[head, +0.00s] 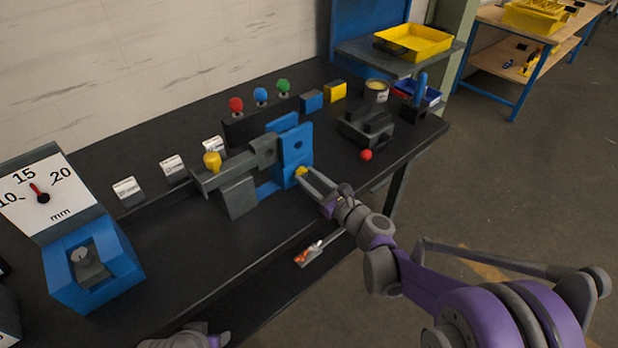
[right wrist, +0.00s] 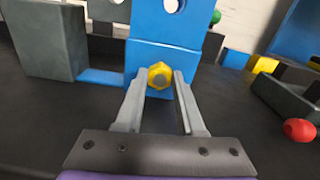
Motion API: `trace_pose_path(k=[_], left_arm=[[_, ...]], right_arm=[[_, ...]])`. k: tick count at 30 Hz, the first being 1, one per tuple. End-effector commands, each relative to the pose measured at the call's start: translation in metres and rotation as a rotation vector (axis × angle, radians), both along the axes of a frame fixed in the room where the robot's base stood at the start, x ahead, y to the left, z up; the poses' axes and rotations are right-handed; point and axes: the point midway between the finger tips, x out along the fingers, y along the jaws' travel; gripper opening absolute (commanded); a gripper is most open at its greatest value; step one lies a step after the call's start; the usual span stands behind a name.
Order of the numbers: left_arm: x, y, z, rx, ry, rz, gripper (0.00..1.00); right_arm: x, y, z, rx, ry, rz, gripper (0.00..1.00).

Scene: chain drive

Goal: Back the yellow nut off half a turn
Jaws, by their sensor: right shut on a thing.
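The yellow nut (head: 301,171) sits low on the front of the blue bracket (head: 297,145). Part of the nut is hidden by the fingers in the head view. A grey arm piece at the bottom edge of the head view is mine; no left fingertips can be made out.
A grey block (head: 238,196) and a bar with a yellow knob (head: 212,160) stand left of the bracket. A red ball (head: 366,154) and a dark vise-like fixture (head: 368,128) lie to the right. A blue gauge stand (head: 95,265) is at the left. The front bench top is mostly clear.

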Motion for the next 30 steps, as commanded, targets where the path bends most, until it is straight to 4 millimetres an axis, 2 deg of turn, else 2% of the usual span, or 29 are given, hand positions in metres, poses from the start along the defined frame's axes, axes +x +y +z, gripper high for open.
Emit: trace_pose_path(k=[11,30], left_arm=[[0.0,0.0,0.0005,0.0,0.0,0.0,0.5],[0.0001,0.0,0.0039,0.0,-0.001,0.0,0.5]], right_arm=[[-0.0002,0.0001,0.0001,-0.056,-0.041,0.0,0.0],[-0.0011,0.0014,-0.0004,-0.409,-0.297,0.0,0.0]])
